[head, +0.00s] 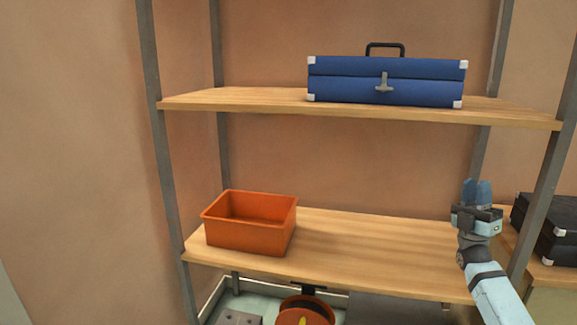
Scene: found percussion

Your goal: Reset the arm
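My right gripper (477,190) points upward at the right of the head view, in front of the lower shelf's right end. Its two blue fingers sit close together with nothing seen between them, and it looks shut and empty. My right arm (490,285) comes up to it from the bottom right edge. My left gripper is out of view.
A shelf rack has an upper board (230,100) with a blue case (345,88) and a lower board (370,245) with an orange bin (245,238). A grey post (549,180) and a black case (550,225) are right of my gripper. The lower board's middle is clear.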

